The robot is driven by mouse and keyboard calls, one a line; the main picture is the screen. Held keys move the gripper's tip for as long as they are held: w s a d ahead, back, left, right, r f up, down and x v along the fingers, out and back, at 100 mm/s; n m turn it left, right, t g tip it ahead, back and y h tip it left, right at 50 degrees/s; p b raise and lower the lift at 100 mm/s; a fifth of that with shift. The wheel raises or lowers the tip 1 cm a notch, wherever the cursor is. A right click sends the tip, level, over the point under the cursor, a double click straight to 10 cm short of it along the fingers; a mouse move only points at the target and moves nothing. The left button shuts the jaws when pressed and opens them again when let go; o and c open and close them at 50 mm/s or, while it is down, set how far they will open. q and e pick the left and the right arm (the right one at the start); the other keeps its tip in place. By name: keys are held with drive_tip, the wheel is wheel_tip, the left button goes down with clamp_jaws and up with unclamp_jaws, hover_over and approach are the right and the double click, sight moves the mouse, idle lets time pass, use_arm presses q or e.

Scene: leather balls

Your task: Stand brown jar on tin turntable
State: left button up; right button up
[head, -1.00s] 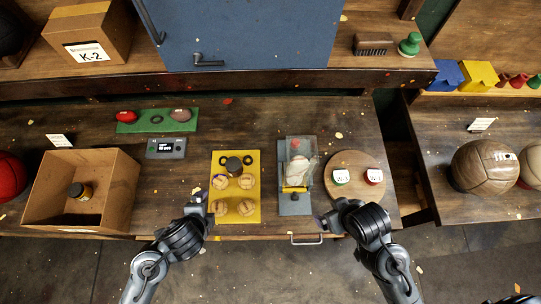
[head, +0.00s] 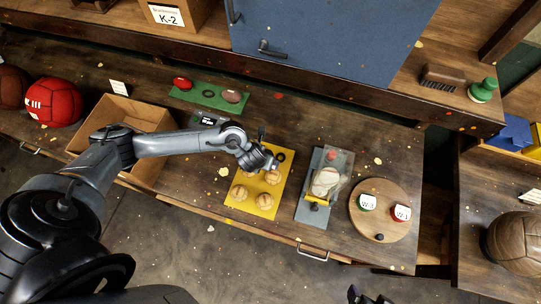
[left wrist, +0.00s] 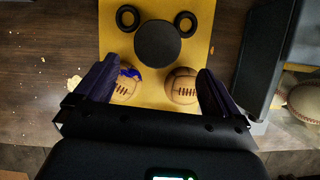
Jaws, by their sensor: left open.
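A jar with a dark round lid (left wrist: 158,43) stands on the yellow mat in the left wrist view, beyond my fingertips; its side is hidden, so I cannot tell that it is brown. My left gripper (left wrist: 158,85) is open and empty above the mat; in the head view the left gripper (head: 262,160) covers the jar. The round wooden turntable (head: 367,190) is at the right of the bench, bearing a green tin (head: 367,202) and a red tin (head: 401,213) with white labels. My right gripper (head: 368,297) barely shows at the bottom edge.
The yellow mat (head: 240,208) also carries stitched balls (head: 237,193) and black rings (left wrist: 127,18). A grey stand (head: 309,209) with a ball stands between mat and turntable. A cardboard box (head: 150,115) is behind my left arm.

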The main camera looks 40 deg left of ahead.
use_arm(q)
drive_tip(key=x, duration=0.2)
drive_tip(key=shift+w+f, duration=0.15)
drive_tip(key=shift+f, duration=0.1)
drive_tip(key=shift+a+b+x, duration=0.2)
drive_tip(key=shift+x, duration=1.15)
drive_tip(key=shift+a+b+x, duration=0.15)
drive_tip(key=shift+x, duration=1.15)
drive_tip(key=shift+w+r, duration=0.1)
drive_tip(key=shift+w, duration=0.05)
drive_tip(key=c, duration=1.2)
drive_tip(key=shift+r, duration=0.1)
drive_tip(key=shift+c, duration=0.2)
